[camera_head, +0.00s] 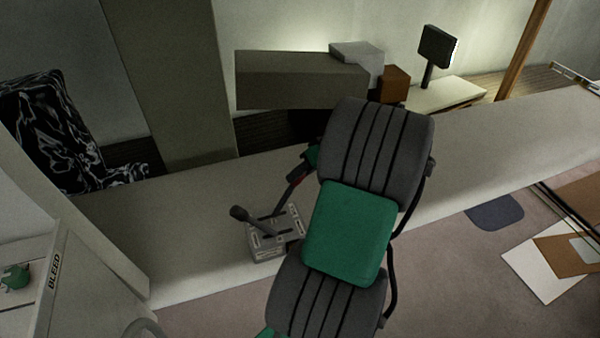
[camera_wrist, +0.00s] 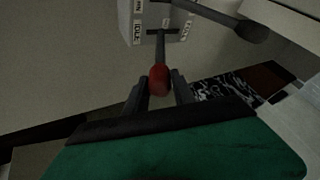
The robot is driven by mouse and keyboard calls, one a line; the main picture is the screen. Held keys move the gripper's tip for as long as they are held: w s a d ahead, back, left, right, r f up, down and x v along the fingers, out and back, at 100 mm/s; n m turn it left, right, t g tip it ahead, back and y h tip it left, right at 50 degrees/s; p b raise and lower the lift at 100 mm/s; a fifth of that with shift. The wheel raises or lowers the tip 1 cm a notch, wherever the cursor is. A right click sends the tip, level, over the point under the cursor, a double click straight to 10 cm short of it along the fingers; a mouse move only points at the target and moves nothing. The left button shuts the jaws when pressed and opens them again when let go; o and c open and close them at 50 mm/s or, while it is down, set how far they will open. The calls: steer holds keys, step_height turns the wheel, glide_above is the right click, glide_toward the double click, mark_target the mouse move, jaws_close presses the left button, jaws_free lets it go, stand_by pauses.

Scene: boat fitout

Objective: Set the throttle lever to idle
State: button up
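A grey control box (camera_head: 268,246) with two levers sits on the pale ledge. In the wrist view the box (camera_wrist: 136,38) is at the top, with a label reading IDLE left of a slot and a less legible label at right. A lever with a red knob (camera_wrist: 159,80) rises from this slot, apparently the throttle lever. A second lever with a dark knob (camera_head: 239,213) leans left in the head view; its knob also shows in the wrist view (camera_wrist: 250,32). My gripper (camera_wrist: 159,82) has its fingers apart on either side of the red knob; contact is unclear. My arm partly hides it in the head view.
A black patterned seat (camera_head: 50,130) is at left, near a panel marked BLEED (camera_head: 60,280). The ledge right of my arm looks clear.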

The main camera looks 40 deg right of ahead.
steer(key=shift+o, duration=1.4)
steer(key=shift+s+d+f, duration=0.1)
steer(key=shift+d+f, duration=0.1)
steer(key=shift+d, duration=0.1)
steer(key=shift+o, duration=0.6)
steer(key=shift+a, duration=0.15)
steer(key=shift+r, duration=0.15)
steer(key=v, duration=0.7)
steer(key=shift+r, duration=0.25)
steer(key=shift+s, duration=0.1)
